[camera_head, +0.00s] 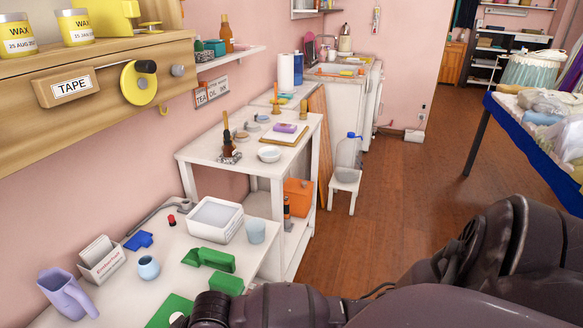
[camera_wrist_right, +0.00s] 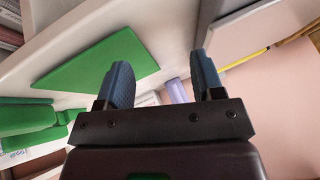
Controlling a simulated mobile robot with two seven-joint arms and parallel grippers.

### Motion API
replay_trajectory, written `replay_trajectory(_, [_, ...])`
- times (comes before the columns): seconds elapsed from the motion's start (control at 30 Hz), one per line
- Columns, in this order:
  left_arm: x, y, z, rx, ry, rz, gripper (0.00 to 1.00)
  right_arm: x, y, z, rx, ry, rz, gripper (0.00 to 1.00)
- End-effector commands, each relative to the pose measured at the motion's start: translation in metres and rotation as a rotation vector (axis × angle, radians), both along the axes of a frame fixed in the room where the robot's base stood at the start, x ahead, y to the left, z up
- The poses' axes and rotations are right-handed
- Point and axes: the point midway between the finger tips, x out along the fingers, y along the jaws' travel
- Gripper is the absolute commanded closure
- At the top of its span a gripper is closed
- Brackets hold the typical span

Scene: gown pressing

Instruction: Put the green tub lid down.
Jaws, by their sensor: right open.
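A flat green piece (camera_head: 168,310), which looks like the green tub lid, lies on the white table at the bottom of the head view, partly cut off by the frame. It also shows in the right wrist view (camera_wrist_right: 100,65), flat on the white surface beyond the left finger. My right gripper (camera_wrist_right: 163,75) is open, with nothing visible between its fingers. My right arm crosses the bottom of the head view beside the green piece. The head view does not show its fingers clearly. My left gripper is in neither view.
Other green objects (camera_head: 210,262) lie just behind the flat piece. A white tub (camera_head: 215,219), a pale blue cup (camera_head: 256,232), a small blue pot (camera_head: 149,267), a card box (camera_head: 101,258) and a purple jug (camera_head: 66,294) share the table. Bare tabletop shows between them.

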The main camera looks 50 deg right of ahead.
Motion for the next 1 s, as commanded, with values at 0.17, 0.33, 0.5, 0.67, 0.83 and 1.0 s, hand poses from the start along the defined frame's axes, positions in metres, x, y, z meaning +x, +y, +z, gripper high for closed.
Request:
replay_trajectory(0.17, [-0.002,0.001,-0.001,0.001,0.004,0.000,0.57,-0.025,-0.008,-0.016,0.050,-0.101,-0.047,0.39])
replay_trajectory(0.33, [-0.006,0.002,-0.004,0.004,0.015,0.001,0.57,-0.048,-0.026,-0.027,0.052,-0.204,-0.104,0.39])
replay_trajectory(0.5, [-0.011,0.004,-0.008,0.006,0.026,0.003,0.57,-0.077,-0.054,-0.036,0.006,-0.308,-0.172,0.39])
replay_trajectory(0.67, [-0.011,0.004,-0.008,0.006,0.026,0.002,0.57,-0.111,-0.087,-0.043,-0.078,-0.396,-0.232,0.39])
replay_trajectory(0.83, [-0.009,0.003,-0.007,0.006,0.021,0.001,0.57,-0.148,-0.121,-0.045,-0.194,-0.466,-0.274,0.39])
replay_trajectory(1.0, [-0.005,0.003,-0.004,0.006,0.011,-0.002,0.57,-0.172,-0.142,-0.044,-0.279,-0.503,-0.288,0.39])
